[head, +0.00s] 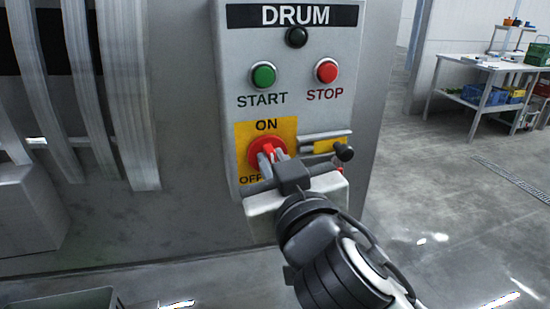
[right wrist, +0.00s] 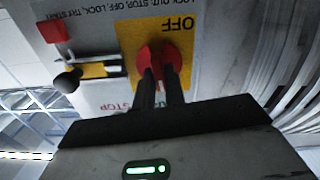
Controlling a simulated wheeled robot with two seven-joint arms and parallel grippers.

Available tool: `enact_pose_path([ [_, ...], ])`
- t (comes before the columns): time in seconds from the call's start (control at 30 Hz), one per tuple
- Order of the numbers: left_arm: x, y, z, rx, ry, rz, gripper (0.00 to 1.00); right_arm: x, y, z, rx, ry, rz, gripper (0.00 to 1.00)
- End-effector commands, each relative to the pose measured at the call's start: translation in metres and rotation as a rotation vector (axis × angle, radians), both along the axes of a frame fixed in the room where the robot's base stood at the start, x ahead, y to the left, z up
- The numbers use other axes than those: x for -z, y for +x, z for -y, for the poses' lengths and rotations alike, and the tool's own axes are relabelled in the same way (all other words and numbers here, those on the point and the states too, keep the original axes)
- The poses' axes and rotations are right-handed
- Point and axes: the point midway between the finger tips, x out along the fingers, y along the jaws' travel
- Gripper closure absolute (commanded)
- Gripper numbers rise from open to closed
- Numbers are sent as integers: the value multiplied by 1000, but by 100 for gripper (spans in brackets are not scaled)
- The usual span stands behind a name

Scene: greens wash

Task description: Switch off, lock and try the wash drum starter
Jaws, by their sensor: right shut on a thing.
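The grey drum starter box (head: 225,90) fills the middle of the head view. It has a green START button (head: 263,75), a red STOP button (head: 327,71) and a dark, unlit lamp (head: 297,37). Below is a red rotary switch (head: 257,146) on a yellow ON/OFF plate (head: 244,130). My right gripper (head: 275,158) is shut on the switch's handle; its fingers also meet the red switch in the right wrist view (right wrist: 158,80). The gripper partly hides the handle, so its exact setting is unclear. My left gripper is in neither view.
Right of the switch is a metal bar fitting with a black knob (head: 343,151). A red block (right wrist: 53,29) shows near it in the right wrist view. Pale strips (head: 125,90) hang at left. A table with crates (head: 484,95) stands far right, with open floor before it.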

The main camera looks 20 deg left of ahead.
Motion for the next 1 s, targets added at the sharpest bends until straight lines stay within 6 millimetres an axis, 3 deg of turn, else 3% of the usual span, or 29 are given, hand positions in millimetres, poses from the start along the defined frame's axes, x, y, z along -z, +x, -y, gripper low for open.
enact_pose_path([
  [0.3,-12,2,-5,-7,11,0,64,-2,-1,-1,0,-236,157,100],
  [1.0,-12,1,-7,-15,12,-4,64,2,-1,-3,1,-789,533,100],
])
